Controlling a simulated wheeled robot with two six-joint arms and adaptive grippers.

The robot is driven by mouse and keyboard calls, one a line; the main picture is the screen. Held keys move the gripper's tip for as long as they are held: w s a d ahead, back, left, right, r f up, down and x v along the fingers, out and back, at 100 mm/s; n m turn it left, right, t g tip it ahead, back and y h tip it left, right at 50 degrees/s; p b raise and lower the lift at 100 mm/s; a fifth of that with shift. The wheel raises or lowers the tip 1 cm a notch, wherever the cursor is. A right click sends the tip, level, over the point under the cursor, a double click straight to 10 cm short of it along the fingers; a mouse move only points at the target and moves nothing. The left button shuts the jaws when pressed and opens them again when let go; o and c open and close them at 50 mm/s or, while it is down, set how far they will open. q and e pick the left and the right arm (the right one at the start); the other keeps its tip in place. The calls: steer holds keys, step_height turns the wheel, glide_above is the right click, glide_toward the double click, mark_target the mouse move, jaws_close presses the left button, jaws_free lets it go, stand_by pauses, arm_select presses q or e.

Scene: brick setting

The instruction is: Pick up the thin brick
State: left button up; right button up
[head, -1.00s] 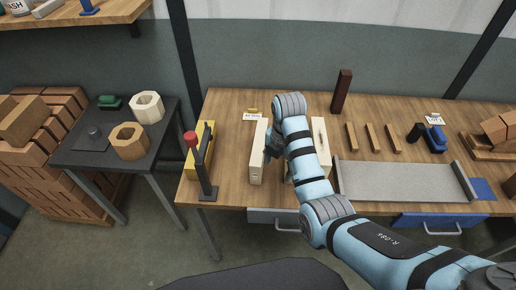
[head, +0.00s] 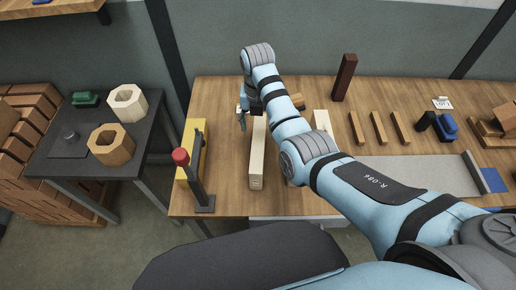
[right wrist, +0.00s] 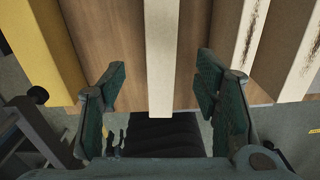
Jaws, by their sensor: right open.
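A long, narrow, pale brick (head: 257,160) lies on the wooden table, pointing from back to front; it looks like the thin brick. My right gripper (head: 246,115) shows near its far left end in the head view, partly hidden by my arm. In the right wrist view the pale brick (right wrist: 174,55) runs between the two spread fingers of my right gripper (right wrist: 160,85). The gripper is open and empty. No contact with the brick shows. My left gripper is not in view.
A yellow block (head: 190,150) and a red-topped lever (head: 181,157) stand left of the brick. Another pale brick (head: 321,122) lies to the right, partly behind my arm. Small brown bars (head: 379,128), an upright dark brick (head: 344,78) and a grey tray (head: 440,175) are farther right.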

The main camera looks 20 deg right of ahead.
mark_target(258, 141)
steer(key=f, duration=0.2)
steer(key=shift+s+a+f, duration=0.1)
steer(key=shift+s+f, duration=0.25)
steer(key=f, duration=0.1)
steer(key=f+b, duration=0.1)
steer(key=f, duration=0.3)
steer(key=shift+w+f, duration=0.1)
steer(key=shift+w, duration=0.25)
steer(key=shift+f, duration=0.35)
steer(key=shift+s+r, duration=0.15)
steer(key=shift+c, duration=1.4)
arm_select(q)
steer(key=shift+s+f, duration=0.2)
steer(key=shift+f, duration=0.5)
arm_select(e)
jaws_close()
